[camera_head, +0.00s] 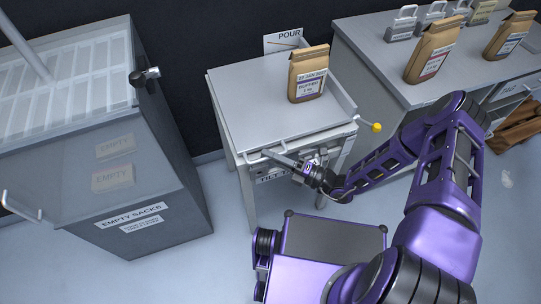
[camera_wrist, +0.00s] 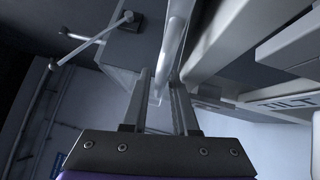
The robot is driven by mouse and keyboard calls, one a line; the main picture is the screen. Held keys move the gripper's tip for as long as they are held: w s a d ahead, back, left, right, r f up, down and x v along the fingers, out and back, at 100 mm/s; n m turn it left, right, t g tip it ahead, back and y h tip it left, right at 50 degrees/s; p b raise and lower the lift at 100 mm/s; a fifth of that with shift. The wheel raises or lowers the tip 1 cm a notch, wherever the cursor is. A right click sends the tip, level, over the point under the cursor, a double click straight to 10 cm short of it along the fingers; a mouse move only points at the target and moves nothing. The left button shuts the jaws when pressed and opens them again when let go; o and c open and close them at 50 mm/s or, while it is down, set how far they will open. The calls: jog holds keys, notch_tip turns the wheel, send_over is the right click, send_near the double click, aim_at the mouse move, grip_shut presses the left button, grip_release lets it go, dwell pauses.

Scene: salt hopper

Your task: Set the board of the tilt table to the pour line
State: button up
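The tilt table (camera_head: 252,207) stands in the middle of the head view, its grey board (camera_head: 240,105) looking about level. A sign reading POUR (camera_head: 288,36) is behind the board's back edge. A pale handle bar (camera_head: 310,135) runs along the board's front edge; it also shows in the wrist view (camera_wrist: 176,38). A brown paper sack (camera_head: 308,75) stands upright on the board. My gripper (camera_head: 272,156) is at the left part of the front handle. In the wrist view its fingers (camera_wrist: 160,90) are apart with the bar between them, a gap showing beside it.
A grey empty-sacks bin (camera_head: 165,160) stands close on the left, with a handle knob (camera_head: 145,76). A bench (camera_head: 385,70) with more sacks (camera_head: 433,50) stands at the right. A yellow knob (camera_head: 376,127) sticks out at the table's right side. Floor shows between bin and table.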

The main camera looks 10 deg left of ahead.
grip_shut()
dwell(1.4)
